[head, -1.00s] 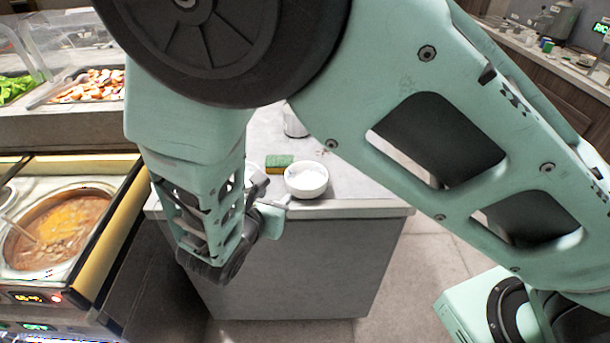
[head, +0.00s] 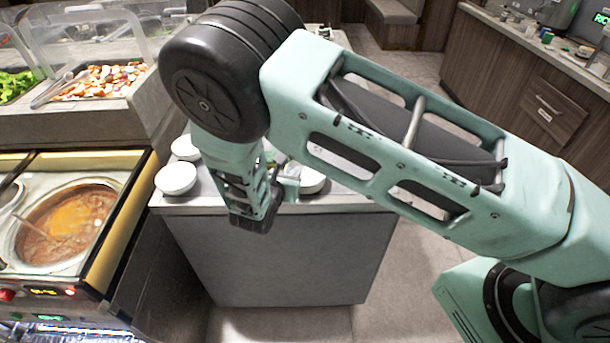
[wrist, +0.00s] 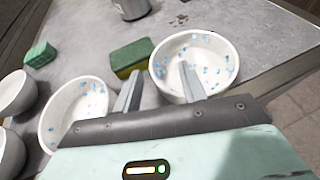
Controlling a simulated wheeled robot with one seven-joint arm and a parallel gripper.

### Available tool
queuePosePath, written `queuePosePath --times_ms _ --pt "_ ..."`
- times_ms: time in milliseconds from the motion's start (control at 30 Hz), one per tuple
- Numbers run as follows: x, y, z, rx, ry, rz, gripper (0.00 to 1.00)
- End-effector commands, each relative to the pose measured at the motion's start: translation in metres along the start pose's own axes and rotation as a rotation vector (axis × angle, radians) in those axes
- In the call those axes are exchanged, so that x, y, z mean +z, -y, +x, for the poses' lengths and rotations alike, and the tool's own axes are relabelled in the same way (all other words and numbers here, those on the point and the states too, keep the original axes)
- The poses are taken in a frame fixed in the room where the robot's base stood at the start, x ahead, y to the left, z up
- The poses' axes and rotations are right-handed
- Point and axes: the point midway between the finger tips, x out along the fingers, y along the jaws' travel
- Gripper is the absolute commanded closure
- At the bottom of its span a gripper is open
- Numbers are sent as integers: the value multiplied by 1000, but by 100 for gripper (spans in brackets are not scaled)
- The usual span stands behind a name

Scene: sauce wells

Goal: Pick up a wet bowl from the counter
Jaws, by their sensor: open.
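My gripper (wrist: 160,72) is open and empty above the counter (wrist: 90,40). In the wrist view, a white wet bowl (wrist: 217,62) with blue droplets inside stands upright at the gripper's right. The right finger overlaps this bowl's inside and near rim in the picture; I cannot tell whether it touches. The left finger lies outside it, to its left. A second wet bowl (wrist: 80,100) stands left of the fingers, partly hidden by my gripper. In the head view, the right bowl (head: 313,181) is partly covered by my arm, and the gripper's fingers are hard to make out.
More white bowls stand at the left, one (wrist: 14,92) cut by the picture edge; two show in the head view (head: 176,180). A green-yellow sponge (wrist: 130,58), another sponge (wrist: 40,54) and a metal container (wrist: 131,8) stand behind. A soup well (head: 70,225) is left of the counter.

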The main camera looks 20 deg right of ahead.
Motion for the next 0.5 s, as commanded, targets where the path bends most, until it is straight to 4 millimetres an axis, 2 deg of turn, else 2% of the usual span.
queuePosePath --times_ms 233,500 --pt "0 -2 34 -4 0 2 58" --pt "-1 -3 40 -1 0 2 58"
